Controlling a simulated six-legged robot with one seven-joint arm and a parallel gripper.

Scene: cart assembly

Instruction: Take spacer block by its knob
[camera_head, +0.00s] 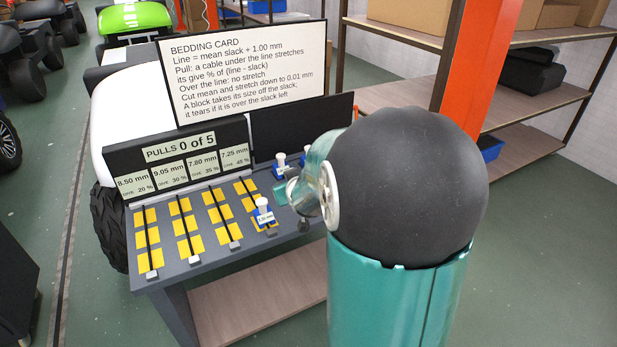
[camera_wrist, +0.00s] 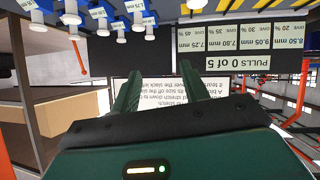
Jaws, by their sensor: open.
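Several blue spacer blocks with white knobs stand on the grey table. One spacer block (camera_head: 265,217) sits at the near end of the rightmost cable, its knob upright; its label is too small to read surely. Others, such as the block (camera_head: 281,168), stand farther back, partly hidden by my arm. In the upside-down wrist view a cluster of labelled blocks (camera_wrist: 121,22) is at the top left, and one block's knob (camera_wrist: 197,4) stands apart at the top edge. My gripper (camera_wrist: 162,90) is open and empty, its fingers apart from every block. My arm hides it in the head view.
Black cables cross yellow pads (camera_head: 189,247) on the table. The pull board (camera_head: 180,150) reads 0 of 5, with a bedding card (camera_head: 240,75) behind it. A dark panel (camera_head: 300,125) stands at the table's back right. An orange post (camera_head: 478,70) and shelves are beyond.

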